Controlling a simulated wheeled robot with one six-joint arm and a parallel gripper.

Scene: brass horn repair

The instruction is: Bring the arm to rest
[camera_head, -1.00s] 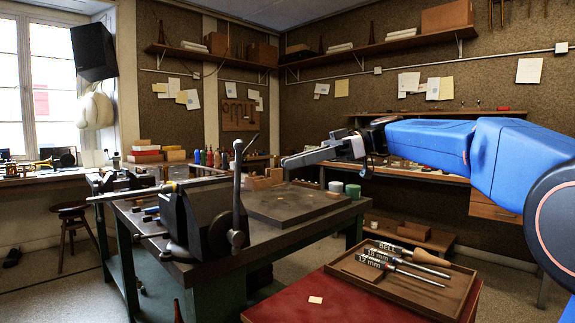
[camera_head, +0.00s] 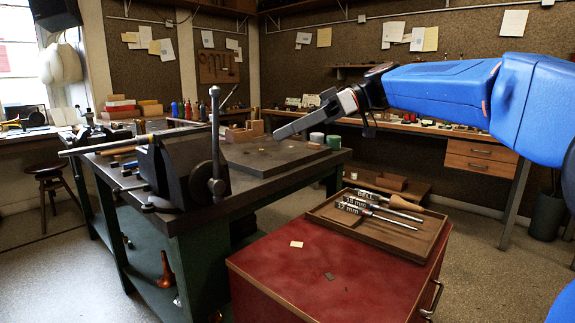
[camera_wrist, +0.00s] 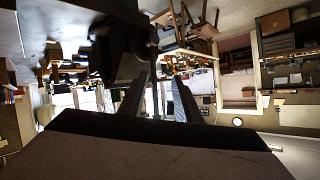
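My blue arm (camera_head: 445,92) reaches in from the right in the head view, held up above the red cabinet and the bench. My gripper (camera_head: 292,130) points left and slightly down, in free air, with nothing seen in it. In the wrist view, the two fingers of my gripper (camera_wrist: 159,80) stand apart, with a gap between them through which the room shows. No contact between the gripper and anything is visible.
A dark vise (camera_head: 178,172) with an upright handle stands on the green-legged bench (camera_head: 262,186). A red cabinet (camera_head: 340,280) in front carries a wooden tray (camera_head: 425,243) of labelled tools. A back bench (camera_head: 440,132) lies behind my arm. Open floor shows at right.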

